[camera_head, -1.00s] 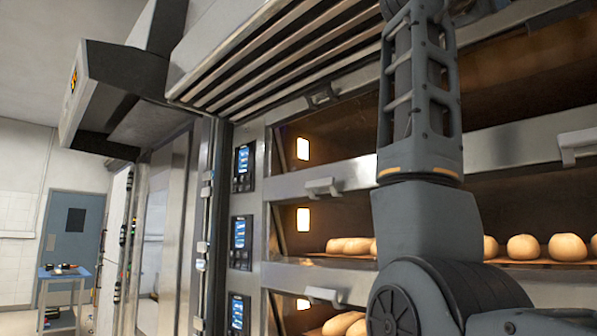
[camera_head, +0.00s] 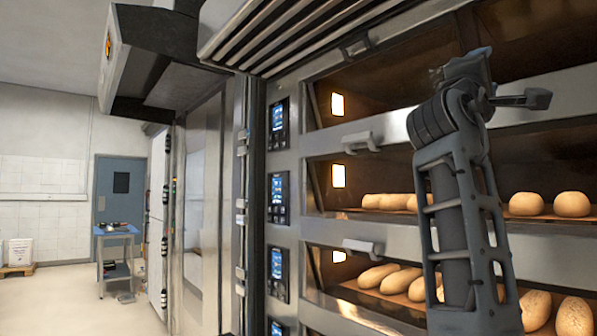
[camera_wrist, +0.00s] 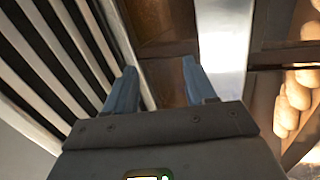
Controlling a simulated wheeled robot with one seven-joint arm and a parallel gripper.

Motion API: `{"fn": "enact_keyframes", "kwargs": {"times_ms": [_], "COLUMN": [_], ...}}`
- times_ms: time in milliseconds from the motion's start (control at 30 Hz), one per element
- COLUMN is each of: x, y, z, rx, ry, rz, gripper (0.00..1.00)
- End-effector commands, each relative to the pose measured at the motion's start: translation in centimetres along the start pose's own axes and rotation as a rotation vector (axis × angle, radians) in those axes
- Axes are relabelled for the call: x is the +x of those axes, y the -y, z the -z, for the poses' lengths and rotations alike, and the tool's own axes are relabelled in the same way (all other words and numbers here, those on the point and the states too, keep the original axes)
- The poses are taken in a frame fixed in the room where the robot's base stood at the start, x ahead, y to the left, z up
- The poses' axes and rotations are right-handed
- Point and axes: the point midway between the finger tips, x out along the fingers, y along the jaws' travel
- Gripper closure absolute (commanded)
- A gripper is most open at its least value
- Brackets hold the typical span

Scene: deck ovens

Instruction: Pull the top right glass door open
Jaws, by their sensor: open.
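The top deck of the oven has dark glass (camera_head: 540,55) at the upper right in the head view. I cannot tell where the right door begins, and I see no handle on its right part. My gripper (camera_head: 468,64) is in front of this top deck, seen end-on and small. In the wrist view my gripper (camera_wrist: 160,82) is open, with two blue fingers apart and nothing between them. Behind the fingers is the brown glass of the top deck (camera_wrist: 165,58). Whether the fingertips touch anything I cannot tell.
Slatted hood (camera_head: 300,25) hangs above the top deck. Handles stick out at the left top (camera_head: 358,46), the second deck (camera_head: 361,142) and the third deck (camera_head: 363,247). Bread (camera_head: 526,204) lies behind lower glass. Control panels (camera_head: 278,197) line the left. Open floor lies far left.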

Motion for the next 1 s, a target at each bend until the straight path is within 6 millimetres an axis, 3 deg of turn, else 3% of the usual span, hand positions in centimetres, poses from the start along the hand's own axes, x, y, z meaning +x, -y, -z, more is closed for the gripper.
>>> {"fn": "enact_keyframes", "kwargs": {"times_ms": [33,100,267,467,700,1000], "x": [-1.6,-3.7,-8.9,-16.3,-25.9,-38.1], "y": [2.9,6.2,13.5,21.6,29.6,35.9], "z": [0.8,1.8,3.0,2.7,0.1,-6.0], "rx": [0.007,0.033,0.097,0.195,0.333,0.529], "ry": [-0.043,-0.102,-0.227,-0.368,-0.505,-0.606], "rz": [0.010,0.024,0.072,0.160,0.304,0.529], "gripper": [0.45,0.45,0.45,0.45,0.45,0.45]}}
